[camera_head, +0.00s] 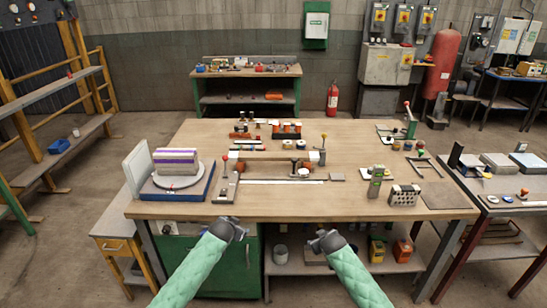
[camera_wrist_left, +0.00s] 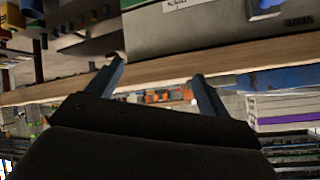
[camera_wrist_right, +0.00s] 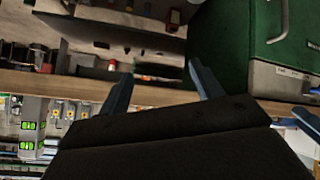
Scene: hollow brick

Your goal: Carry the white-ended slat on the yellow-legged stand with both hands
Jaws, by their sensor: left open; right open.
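A long pale slat (camera_head: 272,156) lies left to right across the middle of the workbench, raised a little above its top; its right end looks white. Small supports show under it, but I cannot make out yellow legs or which part is the stand. My left gripper (camera_head: 238,229) and right gripper (camera_head: 320,240) are both in front of the bench's front edge, well short of the slat. Both are open and empty, with fingers apart in the left wrist view (camera_wrist_left: 160,84) and right wrist view (camera_wrist_right: 160,84).
The workbench (camera_head: 270,205) has a clear front strip. A blue tray (camera_head: 196,191) with a striped block (camera_head: 176,162) stands left; a perforated block (camera_head: 404,195) and a green-grey block (camera_head: 376,181) stand right. Red-and-black items (camera_head: 286,130) sit behind the slat.

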